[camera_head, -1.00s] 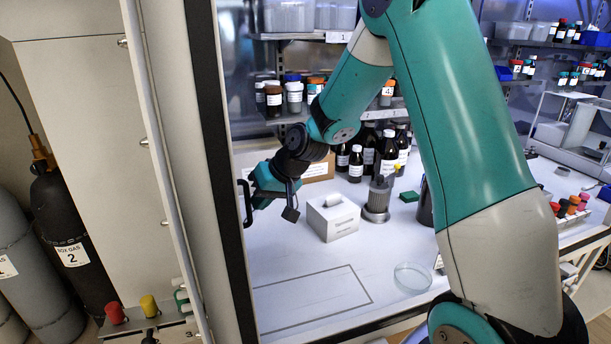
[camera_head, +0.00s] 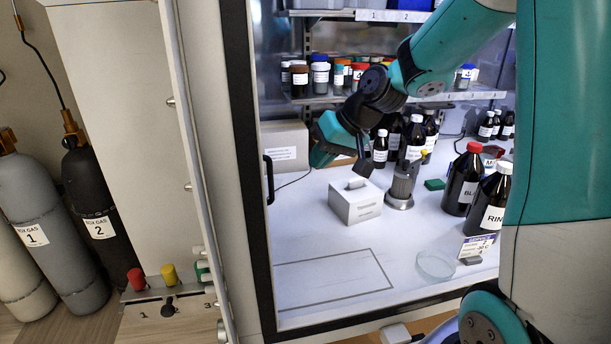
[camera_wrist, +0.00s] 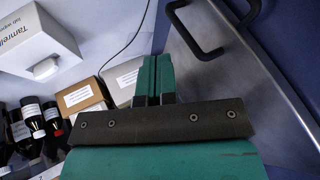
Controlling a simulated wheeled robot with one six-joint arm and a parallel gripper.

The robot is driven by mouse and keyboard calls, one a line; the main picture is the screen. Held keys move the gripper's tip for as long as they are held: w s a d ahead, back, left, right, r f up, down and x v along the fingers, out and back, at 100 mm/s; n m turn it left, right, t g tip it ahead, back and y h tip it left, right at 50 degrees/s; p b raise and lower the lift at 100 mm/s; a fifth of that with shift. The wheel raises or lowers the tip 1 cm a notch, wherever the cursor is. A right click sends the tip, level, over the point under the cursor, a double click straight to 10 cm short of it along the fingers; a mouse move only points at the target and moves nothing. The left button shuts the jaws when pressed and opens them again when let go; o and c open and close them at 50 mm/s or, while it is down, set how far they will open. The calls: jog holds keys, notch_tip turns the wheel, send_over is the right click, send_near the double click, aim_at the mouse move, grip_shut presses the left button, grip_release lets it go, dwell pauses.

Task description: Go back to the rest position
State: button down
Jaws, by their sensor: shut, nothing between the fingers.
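The dark door handle (camera_head: 268,180) is just left of the gripper in the head view. The handle also shows in the wrist view (camera_wrist: 222,50), beside the fingers and apart from them.
Dark bottles (camera_head: 461,183) stand farther right. A glass dish (camera_head: 436,264) lies near the front edge. The outlined front-left area (camera_head: 330,277) is clear.

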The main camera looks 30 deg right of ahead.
jog(key=s+a+f+n+g+h, duration=0.1)
jog(key=s+a+f+g+h, duration=0.15)
jog(key=s, duration=0.45)
jog(key=s+a+f+g+h, duration=0.1)
jog(key=s+f+h, duration=0.1)
jog(key=s+f, duration=0.35)
jog(key=s+a+r+n+g+y, duration=0.1)
jog(key=s+a+r+n+y, duration=0.1)
jog(key=s+a, duration=0.4)
jog(key=s+a+r+n+g+y, duration=0.1)
jog(key=s+a+r+n+y, duration=0.1)
jog(key=s+a+r+n, duration=0.2)
jog(key=s+a+r, duration=0.2)
jog(key=a, duration=0.2)
jog(key=shift+a+r+n+b, duration=0.25)
jog(key=shift+r+n+b, duration=0.1)
jog(key=shift+r+n, duration=0.05)
jog(key=shift+w+d, duration=0.1)
dwell(0.7)
